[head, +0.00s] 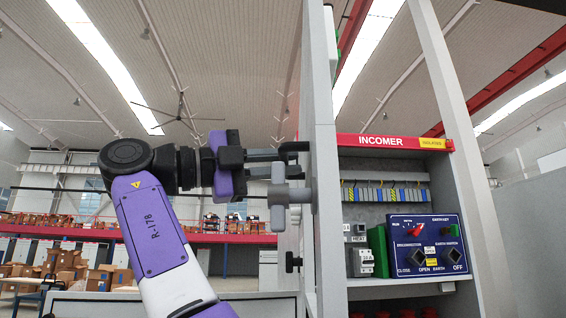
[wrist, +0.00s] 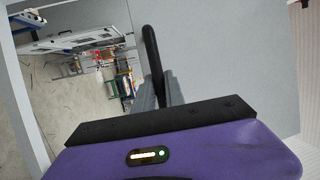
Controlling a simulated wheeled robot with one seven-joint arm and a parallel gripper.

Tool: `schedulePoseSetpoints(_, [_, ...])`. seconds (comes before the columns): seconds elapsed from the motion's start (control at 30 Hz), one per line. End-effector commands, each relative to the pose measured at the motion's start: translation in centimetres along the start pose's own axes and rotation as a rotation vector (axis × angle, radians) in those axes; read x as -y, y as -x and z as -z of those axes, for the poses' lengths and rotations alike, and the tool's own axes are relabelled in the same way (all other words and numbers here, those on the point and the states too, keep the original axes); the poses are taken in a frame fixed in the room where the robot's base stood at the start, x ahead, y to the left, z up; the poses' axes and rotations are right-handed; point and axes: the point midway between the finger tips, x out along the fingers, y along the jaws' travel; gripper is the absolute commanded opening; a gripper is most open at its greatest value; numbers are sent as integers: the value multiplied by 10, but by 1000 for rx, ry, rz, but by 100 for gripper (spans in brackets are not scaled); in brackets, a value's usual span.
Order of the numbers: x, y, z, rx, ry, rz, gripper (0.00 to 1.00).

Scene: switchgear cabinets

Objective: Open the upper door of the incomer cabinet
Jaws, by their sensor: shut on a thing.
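The incomer cabinet (head: 380,141) has a red INCOMER label across its top. Its upper door (head: 321,120) is swung open and seen nearly edge-on at the left of the cabinet, so the compartment inside shows. My gripper (head: 290,168) reaches in from the left and is shut on the black door handle (head: 296,148). In the wrist view the handle (wrist: 151,50) rises between my grey fingers, beside the flat grey door panel (wrist: 220,60). The exact contact of the fingertips on the handle is partly hidden.
Inside the compartment are a row of terminals (head: 385,193), breakers (head: 360,262) and a blue switch panel (head: 428,244). A black knob (head: 293,262) sticks out lower on the left. A pale post (head: 455,120) stands at the right. Shelves with boxes are far behind.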

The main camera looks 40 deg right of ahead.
Motion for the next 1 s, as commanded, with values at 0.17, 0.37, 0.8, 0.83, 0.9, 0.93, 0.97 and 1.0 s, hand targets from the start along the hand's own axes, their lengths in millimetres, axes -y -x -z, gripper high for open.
schedulePoseSetpoints(0.17, [-1, -1, -2, 4, 4, 0, 20])
schedulePoseSetpoints(0.37, [0, -1, -1, 3, 3, 0, 36])
schedulePoseSetpoints(0.8, [0, 26, -1, 4, 4, 1, 36])
schedulePoseSetpoints(0.83, [0, 31, -1, 5, 4, 2, 36])
schedulePoseSetpoints(0.9, [1, 42, -1, 5, 4, 2, 36])
schedulePoseSetpoints(0.93, [1, 47, -1, 4, 4, 2, 36])
schedulePoseSetpoints(0.97, [1, 52, -1, 4, 5, 2, 36])
schedulePoseSetpoints(1.0, [1, 57, -1, 4, 4, 2, 36])
